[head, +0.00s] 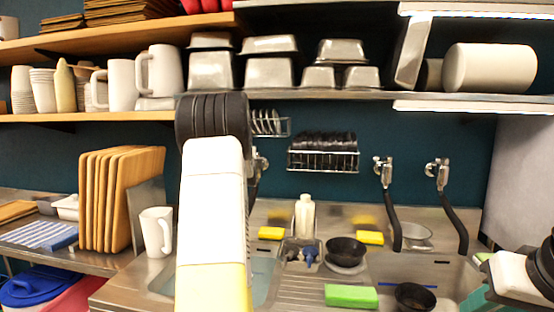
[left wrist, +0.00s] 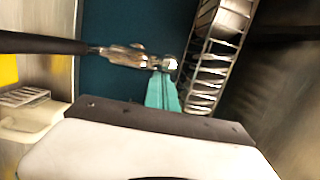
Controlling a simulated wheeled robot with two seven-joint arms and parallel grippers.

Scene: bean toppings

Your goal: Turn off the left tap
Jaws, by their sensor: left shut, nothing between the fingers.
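The left tap (head: 258,162) is mostly hidden behind my left arm in the head view. The left wrist view shows a metal tap (left wrist: 125,55) on the dark teal wall, with a black hose running to the left. My left gripper (left wrist: 165,78) is shut and empty. Its teal fingertips are right by the tap's round metal end and overlap it in view; I cannot tell whether they touch. The head view does not show this gripper. My right gripper (head: 477,300) shows only partly as teal at the lower right, and its fingers are unclear.
A wire rack (left wrist: 212,60) is close beside my left fingers. Two more taps (head: 384,172) (head: 438,174) with black hoses are on the wall to the right. Black bowls (head: 346,250), a soap bottle (head: 304,217) and a green sponge (head: 350,296) crowd the sink area. A shelf (head: 330,94) runs above.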

